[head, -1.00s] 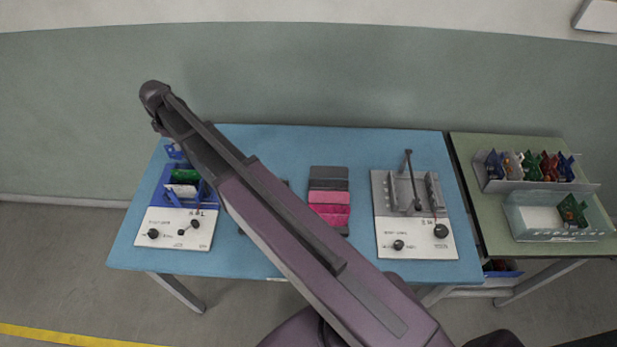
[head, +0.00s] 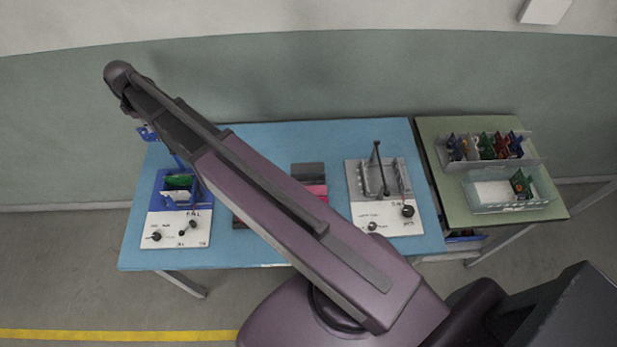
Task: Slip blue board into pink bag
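A small blue board (head: 148,133) shows at the far end of my arm, over the back left corner of the blue table. It appears held by my gripper (head: 142,122), whose fingers are mostly hidden behind the arm and too small to make out. The pink bag (head: 317,189) lies at the table's middle, beside a dark grey bag (head: 307,170). My forearm covers the lower part of the pink bag. My gripper is far to the left of the bag, beyond the blue fixture.
A blue fixture (head: 161,202) with a green board (head: 178,181) and knobs stands at the left. A grey fixture (head: 354,181) with an upright lever stands at the right. A green side table (head: 436,172) carries a rack of coloured boards (head: 487,148) and a clear bin (head: 480,205).

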